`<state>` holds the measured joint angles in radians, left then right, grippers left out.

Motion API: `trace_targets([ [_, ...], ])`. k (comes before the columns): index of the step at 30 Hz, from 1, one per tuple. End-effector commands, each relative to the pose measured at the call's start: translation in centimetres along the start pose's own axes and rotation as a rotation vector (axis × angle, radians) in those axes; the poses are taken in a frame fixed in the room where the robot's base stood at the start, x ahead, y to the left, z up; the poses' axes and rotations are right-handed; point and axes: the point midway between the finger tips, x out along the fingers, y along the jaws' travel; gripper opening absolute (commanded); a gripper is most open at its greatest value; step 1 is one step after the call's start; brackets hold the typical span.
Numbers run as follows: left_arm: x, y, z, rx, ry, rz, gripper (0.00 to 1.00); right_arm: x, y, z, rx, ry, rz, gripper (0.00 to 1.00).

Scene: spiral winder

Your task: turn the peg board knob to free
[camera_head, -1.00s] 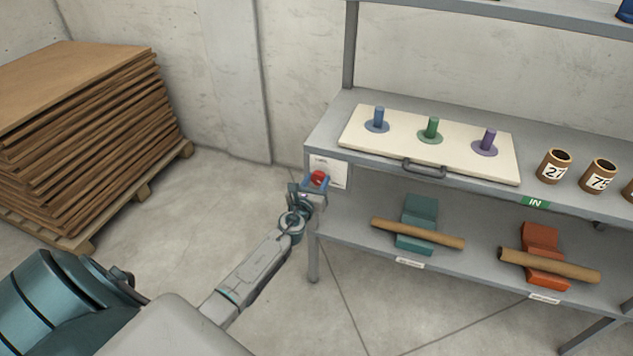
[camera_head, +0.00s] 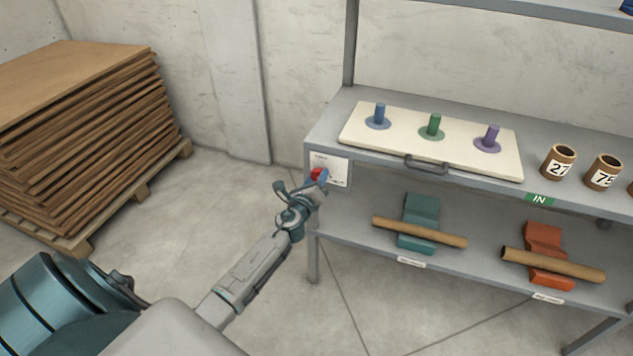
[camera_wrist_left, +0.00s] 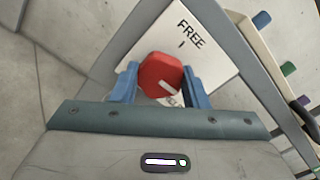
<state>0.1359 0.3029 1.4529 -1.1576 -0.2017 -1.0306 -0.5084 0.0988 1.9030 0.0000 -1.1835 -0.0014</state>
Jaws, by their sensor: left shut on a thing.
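The red knob (camera_head: 317,174) sits on a white label plate (camera_head: 339,171) at the left end of the shelf front. In the left wrist view the knob (camera_wrist_left: 160,75) has a white pointer line, which points to the lower right, away from the word FREE and its tick on the plate (camera_wrist_left: 203,50). Another label by the knob is mostly hidden. My left gripper (camera_head: 320,177) is shut on the knob, with a blue finger on each side (camera_wrist_left: 160,84). The cream peg board (camera_head: 400,140) lies on the shelf with blue, green and purple pegs. My right gripper is not in view.
A grey shelf post (camera_head: 312,255) stands just below the plate. The board has a dark handle (camera_head: 427,165) at its front. Numbered brown tubes (camera_head: 559,163) stand to the right. Stacked brown sheets (camera_head: 80,140) stand at left; the floor between is clear.

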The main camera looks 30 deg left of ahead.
Motion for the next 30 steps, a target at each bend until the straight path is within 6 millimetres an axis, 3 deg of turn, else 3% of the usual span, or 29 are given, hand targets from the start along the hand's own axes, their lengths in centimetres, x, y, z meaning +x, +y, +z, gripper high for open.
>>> trace_targets([
  [15,0.0,0.3,-0.2,-0.489,0.000,0.000,0.18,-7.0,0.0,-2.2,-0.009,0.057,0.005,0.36],
  [29,0.0,0.3,-0.3,-0.926,0.000,0.000,0.18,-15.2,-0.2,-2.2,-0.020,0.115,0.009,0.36],
  [30,0.0,0.4,-0.4,-0.965,0.000,0.001,0.18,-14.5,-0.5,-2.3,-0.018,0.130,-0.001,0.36],
])
